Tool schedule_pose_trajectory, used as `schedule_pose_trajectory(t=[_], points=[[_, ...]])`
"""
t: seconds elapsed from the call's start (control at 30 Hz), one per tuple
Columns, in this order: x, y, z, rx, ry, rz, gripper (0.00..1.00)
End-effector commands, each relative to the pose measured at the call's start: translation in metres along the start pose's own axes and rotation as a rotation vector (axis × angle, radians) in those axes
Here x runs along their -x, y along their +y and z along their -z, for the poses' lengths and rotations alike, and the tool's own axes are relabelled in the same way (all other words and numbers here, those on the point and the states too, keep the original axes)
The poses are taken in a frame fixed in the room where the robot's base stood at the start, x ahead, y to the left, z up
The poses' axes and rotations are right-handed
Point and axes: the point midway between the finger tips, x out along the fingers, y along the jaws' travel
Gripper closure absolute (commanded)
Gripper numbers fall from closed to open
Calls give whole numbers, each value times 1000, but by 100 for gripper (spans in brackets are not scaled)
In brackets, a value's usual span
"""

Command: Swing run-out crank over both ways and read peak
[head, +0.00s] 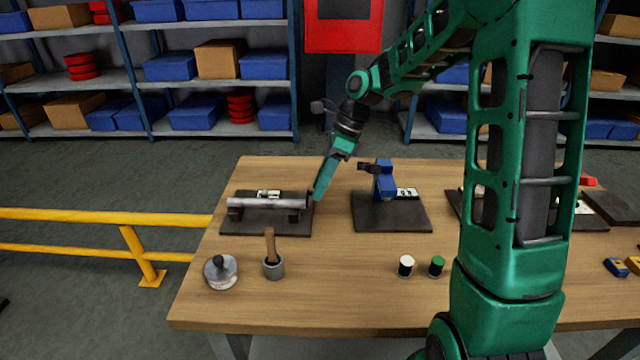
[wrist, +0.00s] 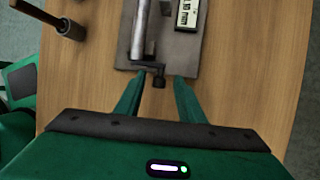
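The run-out fixture is a dark plate (head: 240,226) on the left of the bench, with a grey shaft (head: 270,203) lying across supports. The shaft also shows in the wrist view (wrist: 138,35). At its near end there is a dark crank (wrist: 159,78) with a short arm and a stubby handle. A white readout (wrist: 187,14) stands beside the shaft; its figures are too small to read surely. My gripper (head: 318,196) is at the shaft's right end. In the wrist view its fingers (wrist: 158,88) are open, one either side of the crank handle, with gaps showing.
A pot with a wooden handle (head: 273,266) and a round lidded dish (head: 221,272) stand in front of the fixture. A blue device on a dark plate (head: 385,215) is to the right. Two small tins (head: 406,266) stand near the front edge. A yellow rail (head: 100,217) runs left.

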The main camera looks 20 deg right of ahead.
Motion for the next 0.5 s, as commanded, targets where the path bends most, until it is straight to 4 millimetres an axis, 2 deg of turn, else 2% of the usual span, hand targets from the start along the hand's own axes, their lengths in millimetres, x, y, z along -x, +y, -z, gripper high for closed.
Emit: schedule_pose_trajectory(t=[0.03, 0.17, 0.5], points=[[0, 0, 0, 0, 0, 0, 69], [0, 0, 0, 0, 0, 0, 100], [1, 0, 0, 1, -1, 5, 100]])
